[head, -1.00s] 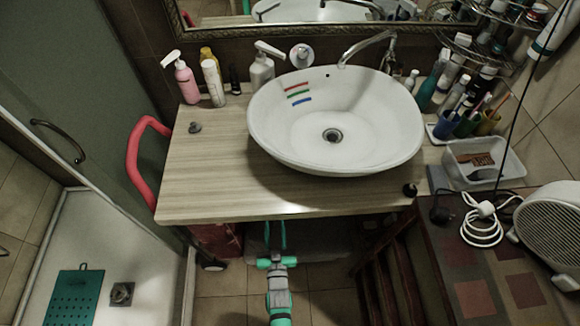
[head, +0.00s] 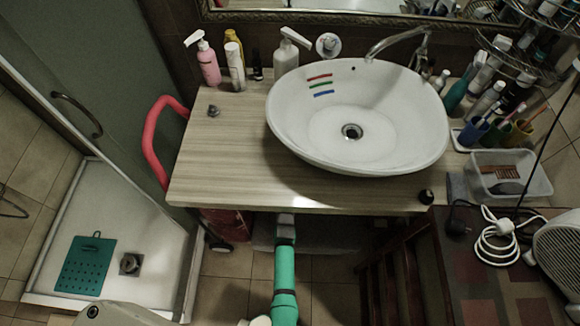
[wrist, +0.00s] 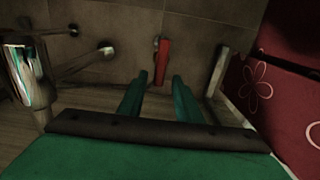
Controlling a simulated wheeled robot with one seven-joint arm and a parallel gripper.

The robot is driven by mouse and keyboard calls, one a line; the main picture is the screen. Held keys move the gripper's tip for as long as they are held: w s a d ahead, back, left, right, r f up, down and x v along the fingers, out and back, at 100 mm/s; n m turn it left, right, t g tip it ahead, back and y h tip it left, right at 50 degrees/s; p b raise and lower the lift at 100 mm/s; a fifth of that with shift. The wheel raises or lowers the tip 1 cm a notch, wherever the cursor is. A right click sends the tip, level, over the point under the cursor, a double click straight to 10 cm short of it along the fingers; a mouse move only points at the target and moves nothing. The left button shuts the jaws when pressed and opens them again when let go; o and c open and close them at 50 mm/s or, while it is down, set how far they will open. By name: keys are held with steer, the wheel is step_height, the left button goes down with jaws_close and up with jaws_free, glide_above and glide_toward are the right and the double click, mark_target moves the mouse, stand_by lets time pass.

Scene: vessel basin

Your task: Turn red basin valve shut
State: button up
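The red valve handle (wrist: 163,62) shows in the wrist view, upright against the tiled wall, a little beyond my fingertips. My gripper (wrist: 160,88) is open, its two green fingers apart with nothing between them; the handle lines up with the gap. I cannot tell whether a finger touches it. In the head view my gripper is hidden under the counter. The basin (head: 360,125) sits on the wooden counter (head: 225,165); its valve is not visible from there.
In the wrist view, a chrome fitting (wrist: 28,78) with pipes stands left, a pale bar (wrist: 218,70) right of the valve, and a red flowered surface (wrist: 265,90) at far right. The counter's front edge lies over my arm.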

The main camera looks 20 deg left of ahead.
steer(key=shift+x, duration=0.8)
steer(key=shift+w, duration=0.35)
steer(key=shift+c, duration=0.7)
